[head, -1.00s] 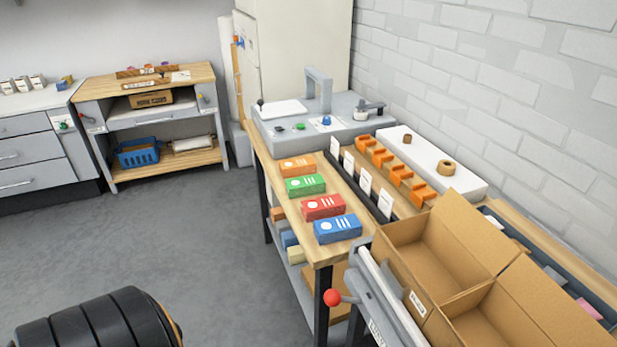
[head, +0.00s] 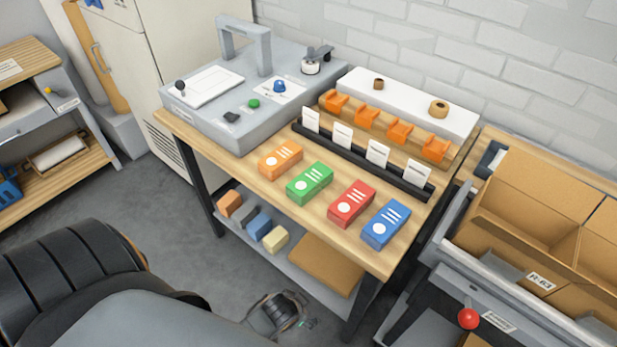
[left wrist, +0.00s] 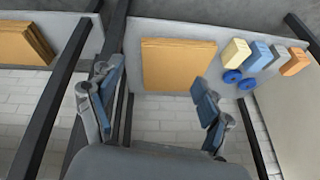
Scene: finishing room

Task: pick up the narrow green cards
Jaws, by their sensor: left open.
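The green card box (head: 310,184), with a white circle and white stripes on top, lies on the wooden table (head: 360,250). It sits in a row between the orange box (head: 280,159) and the red box (head: 351,204), with the blue box (head: 386,224) at the end. My left gripper (left wrist: 157,88) is open and empty in the left wrist view, its two fingers spread apart. In the head view my left arm comes in at the lower left, low and away from the boxes. The green box does not show in the left wrist view. My right gripper is not in view.
A black rack with white cards (head: 360,165) stands behind the boxes. A grey machine (head: 250,95) is at the table's left end. Open cardboard cartons (head: 530,205) stand to the right. A lower shelf holds small blocks and a brown stack (head: 325,264).

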